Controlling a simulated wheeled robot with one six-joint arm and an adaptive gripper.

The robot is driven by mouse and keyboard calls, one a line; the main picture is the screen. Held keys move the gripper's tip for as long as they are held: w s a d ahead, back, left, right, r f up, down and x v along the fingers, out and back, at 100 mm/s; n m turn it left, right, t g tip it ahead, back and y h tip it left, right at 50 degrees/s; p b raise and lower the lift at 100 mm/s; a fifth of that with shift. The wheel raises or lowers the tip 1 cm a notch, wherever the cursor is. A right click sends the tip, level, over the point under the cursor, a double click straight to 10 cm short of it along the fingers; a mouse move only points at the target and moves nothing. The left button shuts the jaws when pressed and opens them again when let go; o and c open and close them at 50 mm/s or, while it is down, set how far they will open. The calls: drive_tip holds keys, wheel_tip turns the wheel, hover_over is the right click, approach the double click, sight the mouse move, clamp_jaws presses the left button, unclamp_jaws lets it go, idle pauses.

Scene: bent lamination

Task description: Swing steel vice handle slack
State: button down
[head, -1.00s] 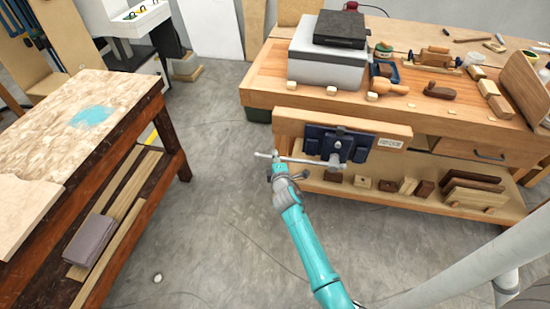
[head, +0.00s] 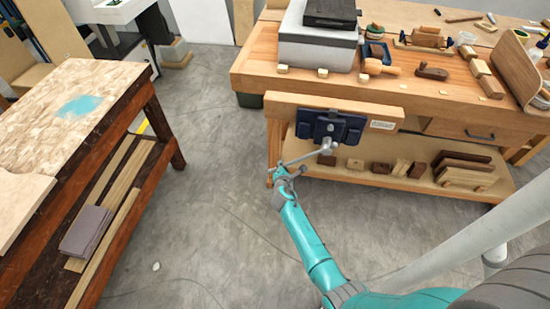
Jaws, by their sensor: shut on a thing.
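The blue vice (head: 345,128) is mounted on the front of the wooden bench, with a pale wooden jaw board around it. Its steel handle (head: 305,158) runs from the screw hub (head: 327,146) down to the left, tilted with its left end lower. My gripper (head: 282,169), on the teal arm, is shut on the handle near its left end. The fingertips are small in this view and the exact grip is hard to make out.
The workbench (head: 258,70) bears a grey box (head: 318,52) and several tools. Wood blocks (head: 372,166) lie on its lower shelf (head: 335,177). A second table (head: 60,130) stands at left. Grey floor between them is clear.

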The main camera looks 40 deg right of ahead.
drive_tip(key=s+d+f+n+g+h, duration=0.3)
drive_tip(key=s+d+f+n, duration=0.3)
drive_tip(key=s+d, duration=0.3)
drive_tip(key=shift+s+d+f+g, duration=0.4)
drive_tip(key=shift+s, duration=1.3)
drive_tip(key=c, duration=1.1)
unclamp_jaws()
drive_tip(key=shift+c, duration=0.2)
